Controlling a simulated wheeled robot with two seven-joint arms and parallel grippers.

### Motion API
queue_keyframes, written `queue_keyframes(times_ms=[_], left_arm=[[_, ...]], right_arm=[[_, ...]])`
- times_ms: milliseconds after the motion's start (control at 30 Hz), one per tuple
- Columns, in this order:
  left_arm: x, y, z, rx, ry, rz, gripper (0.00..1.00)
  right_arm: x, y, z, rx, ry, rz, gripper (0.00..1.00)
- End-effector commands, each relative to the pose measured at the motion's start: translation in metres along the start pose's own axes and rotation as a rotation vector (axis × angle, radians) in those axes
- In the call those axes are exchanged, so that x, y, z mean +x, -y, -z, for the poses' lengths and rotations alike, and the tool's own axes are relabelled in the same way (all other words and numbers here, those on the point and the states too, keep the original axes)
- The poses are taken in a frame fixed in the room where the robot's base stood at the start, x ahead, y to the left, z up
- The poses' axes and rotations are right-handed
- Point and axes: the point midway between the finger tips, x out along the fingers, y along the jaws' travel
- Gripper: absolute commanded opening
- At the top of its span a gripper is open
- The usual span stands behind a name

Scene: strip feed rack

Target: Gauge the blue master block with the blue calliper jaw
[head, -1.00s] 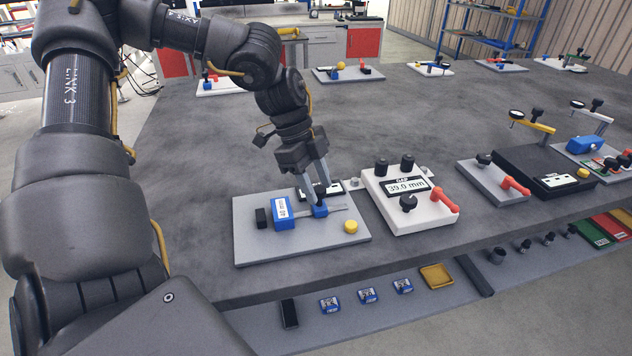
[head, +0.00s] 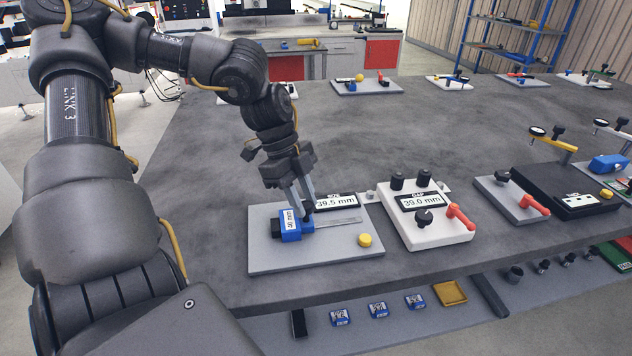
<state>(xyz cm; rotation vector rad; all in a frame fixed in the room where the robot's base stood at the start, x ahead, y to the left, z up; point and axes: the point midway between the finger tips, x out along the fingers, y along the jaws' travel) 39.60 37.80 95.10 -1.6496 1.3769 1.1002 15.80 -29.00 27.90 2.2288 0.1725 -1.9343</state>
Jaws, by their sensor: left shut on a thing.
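The blue master block (head: 290,226) with a white label stands on the grey gauge plate (head: 300,262), beside a black stop (head: 275,229) on its left. The small blue calliper jaw (head: 308,226) is right of the block, apparently touching it or nearly so; the narrow contact is hard to see. My left gripper (head: 304,206) reaches down from above and is shut on the calliper jaw. The slim rail (head: 338,221) runs out to the right of the jaw. My right gripper is not in view.
A yellow button (head: 365,240) sits at the plate's front right. A white GAP box (head: 440,234) reading 39.0 mm, with black knobs and a red lever (head: 459,215), stands to the right. Several small blue blocks (head: 378,310) lie on a lower shelf.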

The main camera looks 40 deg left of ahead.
Motion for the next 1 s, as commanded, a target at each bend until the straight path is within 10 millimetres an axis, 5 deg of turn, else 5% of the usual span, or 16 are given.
queue_keyframes(times_ms=[200,233,400,733,1000], left_arm=[[-0.001,0.000,-0.001,-0.001,0.003,0.001,0.00],[-0.001,0.000,-0.001,-0.001,0.003,0.000,0.29],[0.000,0.000,0.000,0.000,0.002,0.000,0.48],[-0.006,0.001,0.001,0.001,0.002,0.000,0.48],[-0.054,0.001,0.001,0.001,0.002,0.005,0.48]], right_arm=[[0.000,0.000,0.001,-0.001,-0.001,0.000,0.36],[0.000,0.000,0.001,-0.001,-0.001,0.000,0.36],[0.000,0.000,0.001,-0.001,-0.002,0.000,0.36],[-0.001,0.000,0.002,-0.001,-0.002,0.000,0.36],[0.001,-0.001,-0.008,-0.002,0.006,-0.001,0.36]])
